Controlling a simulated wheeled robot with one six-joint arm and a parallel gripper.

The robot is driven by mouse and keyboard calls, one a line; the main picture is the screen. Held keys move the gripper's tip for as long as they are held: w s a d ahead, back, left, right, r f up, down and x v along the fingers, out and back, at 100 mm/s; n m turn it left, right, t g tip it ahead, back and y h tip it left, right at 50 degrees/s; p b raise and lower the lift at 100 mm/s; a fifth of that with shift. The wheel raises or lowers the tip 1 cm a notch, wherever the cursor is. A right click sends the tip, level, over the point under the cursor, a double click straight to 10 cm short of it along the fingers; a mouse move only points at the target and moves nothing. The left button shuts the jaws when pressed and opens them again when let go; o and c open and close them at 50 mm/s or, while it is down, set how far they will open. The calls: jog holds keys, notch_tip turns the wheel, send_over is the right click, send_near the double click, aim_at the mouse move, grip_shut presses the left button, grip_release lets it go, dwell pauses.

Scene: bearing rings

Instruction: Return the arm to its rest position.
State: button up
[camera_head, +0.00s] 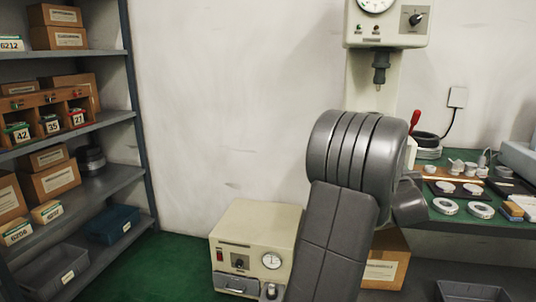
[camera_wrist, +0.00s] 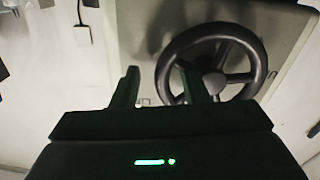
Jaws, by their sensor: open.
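My arm (camera_head: 345,200) rises in the middle of the head view, its grey links in front of the press and part of the green bench. My gripper is hidden in the head view. In the wrist view my gripper (camera_wrist: 160,88) shows two dark fingers standing apart, with nothing between them. A black spoked handwheel (camera_wrist: 250,80) lies beyond the right finger; I cannot tell how far off it is.
A press (camera_head: 386,30) stands behind my arm. A bench (camera_head: 460,215) with rings and tools is at the right. A cream box with a gauge (camera_head: 255,235) sits below. A shelf (camera_head: 90,130) with boxes stands left; the wall between is bare.

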jog(key=shift+a+f+m+p, duration=0.1)
jog(key=shift+f+m+p, duration=0.3)
jog(key=shift+m, duration=0.5)
jog(key=shift+f+m+p, duration=0.25)
jog(key=shift+f+m, duration=0.2)
jog(key=shift+m, duration=0.45)
